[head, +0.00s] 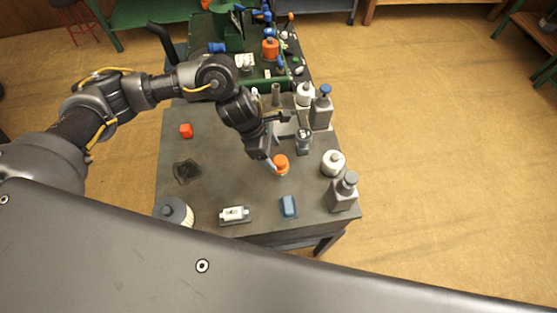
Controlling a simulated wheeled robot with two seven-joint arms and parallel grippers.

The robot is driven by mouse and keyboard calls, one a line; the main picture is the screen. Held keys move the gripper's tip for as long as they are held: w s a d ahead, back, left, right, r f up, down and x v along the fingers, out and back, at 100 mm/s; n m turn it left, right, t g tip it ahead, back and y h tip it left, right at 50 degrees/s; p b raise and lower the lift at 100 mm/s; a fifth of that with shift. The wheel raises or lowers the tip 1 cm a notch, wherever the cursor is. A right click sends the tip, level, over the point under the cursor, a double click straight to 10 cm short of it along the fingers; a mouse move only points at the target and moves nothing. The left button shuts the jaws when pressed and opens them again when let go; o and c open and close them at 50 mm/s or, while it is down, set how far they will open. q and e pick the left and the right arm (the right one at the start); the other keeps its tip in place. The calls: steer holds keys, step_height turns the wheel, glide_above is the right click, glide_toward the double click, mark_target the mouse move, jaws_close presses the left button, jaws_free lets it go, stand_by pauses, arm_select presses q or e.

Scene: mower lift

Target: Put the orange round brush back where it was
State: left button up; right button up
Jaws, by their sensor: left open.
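A small round orange thing (281,163), which looks like the orange round brush, is on the grey worktable (225,185) near its middle. My left gripper (272,162) comes down from the upper left, with its fingertips at the left side of the orange thing. The gripper is open; I cannot tell whether a finger touches it. My right gripper is out of view.
A blue block (289,206) and a small white device (235,215) are at the front. A cluttered green mower (235,45) is at the back.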

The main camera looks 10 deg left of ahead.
arm_select(q)
steer(key=v, duration=0.5)
steer(key=shift+r+b, duration=0.2)
steer(key=shift+b, duration=0.15)
